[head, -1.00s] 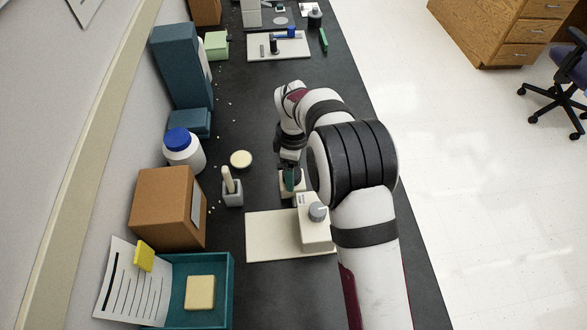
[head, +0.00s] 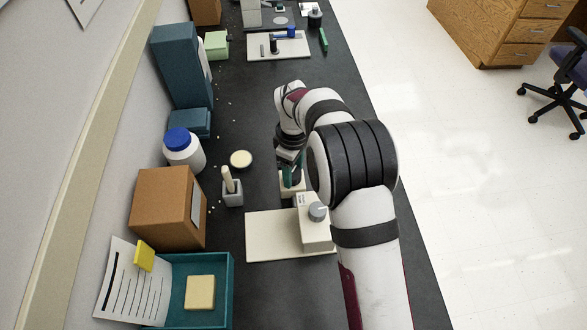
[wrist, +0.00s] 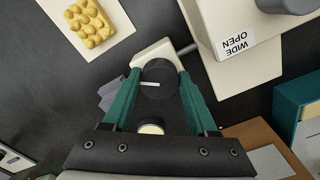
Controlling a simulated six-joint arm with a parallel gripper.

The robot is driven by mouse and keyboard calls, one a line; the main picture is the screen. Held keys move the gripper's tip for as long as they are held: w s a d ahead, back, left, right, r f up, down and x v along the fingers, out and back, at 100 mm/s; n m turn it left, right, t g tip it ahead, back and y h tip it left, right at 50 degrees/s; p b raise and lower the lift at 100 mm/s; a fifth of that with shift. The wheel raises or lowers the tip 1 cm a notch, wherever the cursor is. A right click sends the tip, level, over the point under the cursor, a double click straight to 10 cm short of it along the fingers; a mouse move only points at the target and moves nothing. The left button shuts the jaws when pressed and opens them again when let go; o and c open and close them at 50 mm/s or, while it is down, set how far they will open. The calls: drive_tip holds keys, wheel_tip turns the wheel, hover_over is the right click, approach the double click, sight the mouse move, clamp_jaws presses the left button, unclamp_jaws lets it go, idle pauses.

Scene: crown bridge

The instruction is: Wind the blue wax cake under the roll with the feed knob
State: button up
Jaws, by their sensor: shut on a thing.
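My gripper (head: 292,183) is at a small white block (head: 284,191) on the dark bench. In the wrist view, my gripper (wrist: 160,72) has its teal fingers shut on a round dark knob (wrist: 160,80) with a white mark line. The knob sits on the white block (wrist: 155,51), which a thin rod joins to a white machine body labelled WIDE OPEN (wrist: 237,42). I see no roll and cannot make out the wax cake. A small blue thing (head: 291,32) stands on a far white board; I cannot tell what it is.
A yellow bumpy model (wrist: 91,23) lies on a white card. A mortar (head: 233,192), brown box (head: 165,215) and teal tray (head: 228,290) are on the left.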

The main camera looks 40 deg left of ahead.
drive_tip(key=m, duration=0.4)
drive_tip(key=shift+m, duration=0.4)
drive_tip(key=m, duration=0.5)
drive_tip(key=shift+s+a, duration=0.1)
drive_tip(key=m, duration=0.4)
drive_tip(key=shift+m, duration=0.4)
drive_tip(key=shift+s+a+m, duration=0.1)
drive_tip(key=shift+a+m, duration=0.05)
drive_tip(key=shift+m, duration=2.15)
drive_tip(key=o, duration=1.4)
